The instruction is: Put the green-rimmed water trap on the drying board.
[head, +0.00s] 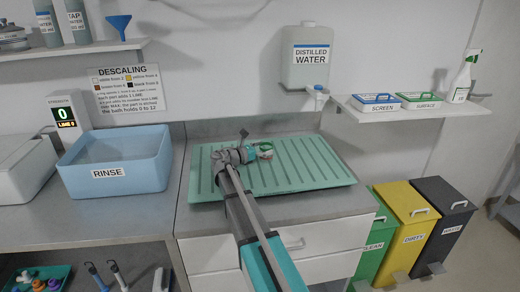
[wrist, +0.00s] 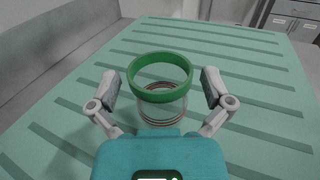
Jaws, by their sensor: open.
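The green-rimmed water trap (wrist: 160,90) is a clear cup with a thick green ring on top and reddish-brown lines lower down. It appears upright over the green ribbed drying board (wrist: 60,130). In the head view the trap (head: 265,151) is small, beyond my gripper (head: 247,154), over the middle of the drying board (head: 300,178). My gripper (wrist: 160,82) is open, with one finger on each side of the trap and visible gaps between. The trap's base is partly hidden by my gripper body, so its contact with the board is unclear.
A blue rinse basin (head: 115,168) stands left of the board. A distilled water container (head: 308,58) hangs on the wall behind. A shelf (head: 400,112) with two labelled boxes is at right, above green, yellow and dark bins (head: 410,220). The board around the trap is clear.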

